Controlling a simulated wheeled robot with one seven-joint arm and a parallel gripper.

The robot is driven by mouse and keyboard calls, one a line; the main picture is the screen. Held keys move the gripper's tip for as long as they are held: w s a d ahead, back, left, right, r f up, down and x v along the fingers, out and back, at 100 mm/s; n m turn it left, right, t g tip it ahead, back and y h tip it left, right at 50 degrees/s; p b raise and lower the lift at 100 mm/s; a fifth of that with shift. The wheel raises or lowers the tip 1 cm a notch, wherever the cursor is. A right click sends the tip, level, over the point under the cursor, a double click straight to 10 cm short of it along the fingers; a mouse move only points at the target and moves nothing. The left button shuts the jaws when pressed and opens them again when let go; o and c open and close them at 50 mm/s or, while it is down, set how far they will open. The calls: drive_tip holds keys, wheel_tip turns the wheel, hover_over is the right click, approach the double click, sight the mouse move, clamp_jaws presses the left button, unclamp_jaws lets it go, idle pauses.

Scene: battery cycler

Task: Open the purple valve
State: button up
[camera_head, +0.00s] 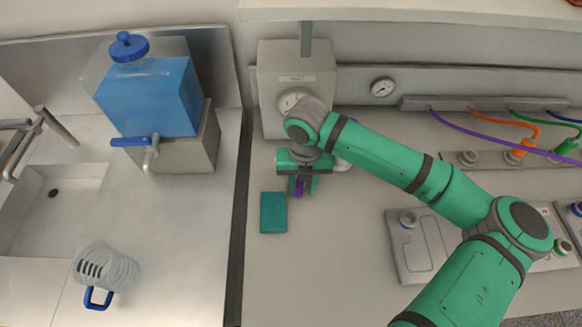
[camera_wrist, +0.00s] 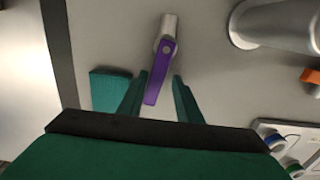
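The purple valve (camera_wrist: 160,72) shows in the wrist view as a flat purple handle on a short pale metal stub. The handle runs from the stub down towards my gripper, slightly tilted. My gripper (camera_wrist: 160,80) is open, with one green finger on each side of the handle and a visible gap to each. I cannot tell how deep the fingers reach along it. In the head view my gripper (camera_head: 303,186) is below the grey box, and only a small purple part of the valve (camera_head: 299,188) shows between the fingers; my arm hides the rest.
A teal block (camera_head: 273,212) lies just left of my gripper. The grey box (camera_head: 290,65) with a gauge stands behind it. A purple hose (camera_head: 480,131) and other coloured hoses run at the right. A grey plate (camera_head: 410,262) lies at the lower right. The counter below the teal block is clear.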

drive_tip(key=c, duration=0.3)
drive_tip(key=shift+c, duration=0.2)
drive_tip(key=shift+d, duration=0.2)
drive_tip(key=shift+o, duration=1.2)
wheel_tip(320, 180, up, 8)
drive_tip(key=shift+d, duration=0.2)
